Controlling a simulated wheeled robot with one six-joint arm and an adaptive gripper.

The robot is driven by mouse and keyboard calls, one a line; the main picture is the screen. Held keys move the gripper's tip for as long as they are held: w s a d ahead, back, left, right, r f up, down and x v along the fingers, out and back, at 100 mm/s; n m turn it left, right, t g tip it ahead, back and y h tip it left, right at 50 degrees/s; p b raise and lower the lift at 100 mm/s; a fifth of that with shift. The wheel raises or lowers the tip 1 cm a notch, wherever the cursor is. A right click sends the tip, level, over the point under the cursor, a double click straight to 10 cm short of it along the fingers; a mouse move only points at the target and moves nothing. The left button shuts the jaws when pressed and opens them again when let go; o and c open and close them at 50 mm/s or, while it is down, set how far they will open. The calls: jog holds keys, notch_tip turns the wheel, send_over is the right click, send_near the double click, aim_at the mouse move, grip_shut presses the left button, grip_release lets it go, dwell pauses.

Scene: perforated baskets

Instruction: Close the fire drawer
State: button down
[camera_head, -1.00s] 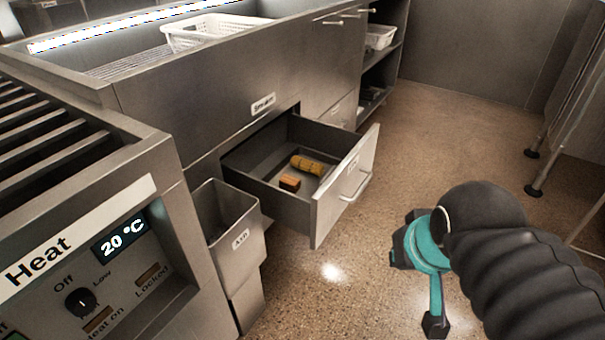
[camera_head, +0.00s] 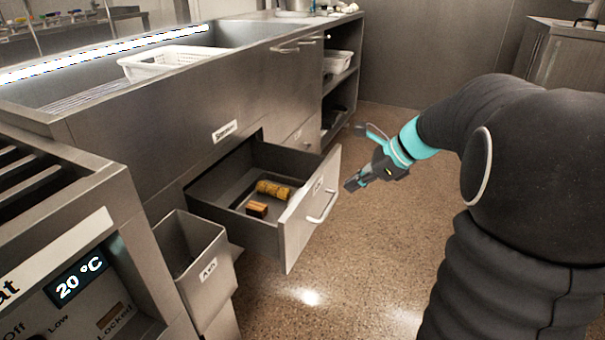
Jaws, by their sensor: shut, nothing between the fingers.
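The open drawer (camera_head: 307,210) is pulled out from the steel counter, its front facing right with a bar handle (camera_head: 323,207) and a small label too small to read. Inside lie a yellow cylindrical thing (camera_head: 273,189) and a small orange-brown block (camera_head: 257,209). My gripper (camera_head: 350,186) is shut and empty. It appears in the air just right of the drawer front, near the handle, and apart from it as far as I can tell.
An ash bin (camera_head: 205,275) hangs left of the drawer, beside the heat control unit (camera_head: 75,285). A white perforated basket (camera_head: 160,63) sits on the counter, and another basket (camera_head: 338,60) is on a shelf at the back. The speckled floor (camera_head: 370,270) is clear.

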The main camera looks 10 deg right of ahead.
aim_at(308, 194)
jog(key=w+a+f+m, duration=0.1)
jog(key=w+f, duration=0.1)
jog(key=w+a+f+b, duration=0.1)
jog(key=w+a+f, duration=0.1)
jog(key=w+f, duration=0.1)
jog(key=w+a+f+m, duration=0.1)
jog(key=w+a+f, duration=0.1)
jog(key=w+f, duration=0.1)
jog(key=shift+w+m+t+y, duration=0.2)
jog(key=shift+m+t+y, duration=0.1)
jog(key=shift+w+a, duration=0.4)
jog(key=shift+a, duration=0.2)
